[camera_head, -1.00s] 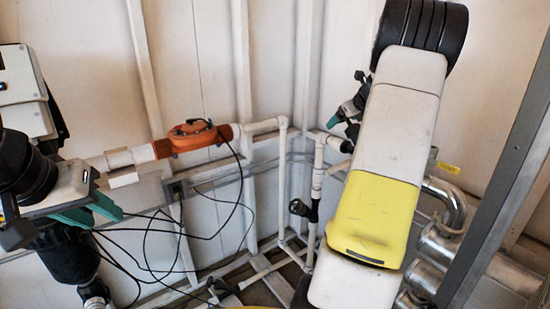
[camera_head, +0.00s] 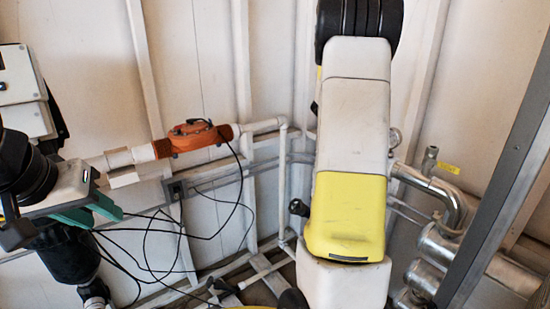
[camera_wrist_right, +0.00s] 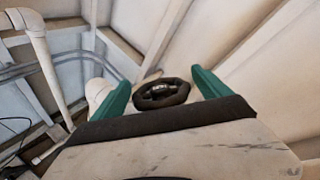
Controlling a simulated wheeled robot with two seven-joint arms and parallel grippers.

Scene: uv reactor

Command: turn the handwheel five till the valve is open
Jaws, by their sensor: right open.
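In the right wrist view a dark round handwheel (camera_wrist_right: 162,94) shows just beyond my right gripper (camera_wrist_right: 163,84). The green fingers are apart, one on each side of the wheel in the picture; I cannot tell whether they touch it. In the head view my right arm hides the right gripper and this wheel. My left gripper (camera_head: 98,212), with green fingers, is at the left of the head view, away from the wheel; its opening is unclear. No number or valve position can be read.
An orange unit (camera_head: 190,138) sits on the white pipe at the back wall, with black cables hanging below. A dark knob (camera_head: 298,207) shows beside my right arm. Silver pipes (camera_head: 440,245) and a grey post (camera_head: 495,185) stand at the right.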

